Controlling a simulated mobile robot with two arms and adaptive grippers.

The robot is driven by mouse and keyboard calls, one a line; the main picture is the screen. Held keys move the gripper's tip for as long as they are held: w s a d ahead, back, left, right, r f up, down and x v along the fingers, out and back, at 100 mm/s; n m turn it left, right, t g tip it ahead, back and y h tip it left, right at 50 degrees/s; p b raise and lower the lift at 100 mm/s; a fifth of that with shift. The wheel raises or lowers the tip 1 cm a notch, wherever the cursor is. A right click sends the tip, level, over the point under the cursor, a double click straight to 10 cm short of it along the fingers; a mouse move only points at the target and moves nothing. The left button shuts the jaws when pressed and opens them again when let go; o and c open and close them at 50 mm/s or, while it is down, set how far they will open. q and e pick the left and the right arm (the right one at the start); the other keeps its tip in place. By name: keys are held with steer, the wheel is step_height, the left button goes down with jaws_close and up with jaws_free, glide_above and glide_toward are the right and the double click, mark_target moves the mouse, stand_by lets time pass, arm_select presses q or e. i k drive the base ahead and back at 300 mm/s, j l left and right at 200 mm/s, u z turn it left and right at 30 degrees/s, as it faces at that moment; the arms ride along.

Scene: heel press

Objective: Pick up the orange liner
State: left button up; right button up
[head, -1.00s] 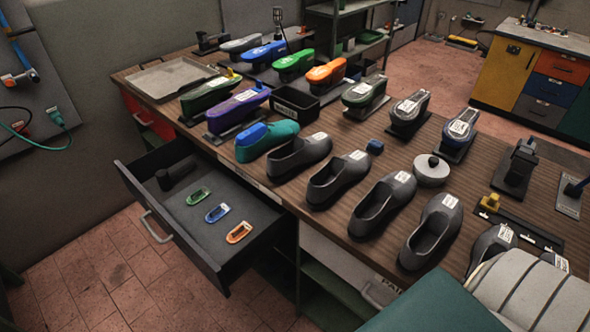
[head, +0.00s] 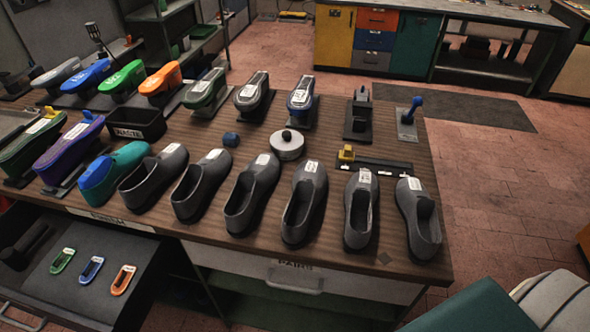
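The orange liner (head: 123,280) is a small, orange-rimmed heel-shaped piece with a pale middle. It lies in the open drawer (head: 60,305) at the lower left of the head view. It is the rightmost of three liners in a row, with a blue liner (head: 91,269) in the middle and a green liner (head: 63,260) on the left. A dark tool-like object (head: 28,246) lies at the drawer's left. Neither of my grippers is in view.
Grey shoes (head: 252,194) stand along the front of the wooden bench (head: 400,262). Coloured lasts on stands, including an orange one (head: 160,79), stand behind. A black bin (head: 138,124) and a white round pot (head: 287,147) are on the bench. Open floor (head: 490,190) lies to the right.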

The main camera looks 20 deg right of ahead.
mark_target(121, 278)
steer(key=z, duration=0.4)
steer(key=u, duration=1.15)
steer(key=k+j+z, duration=0.1)
steer(key=j+z, duration=0.15)
steer(key=k+j+z, duration=0.15)
steer(key=j+z, duration=0.15)
steer(key=j, duration=0.15)
steer(key=k+j+z, duration=0.25)
steer(key=i+j, duration=0.1)
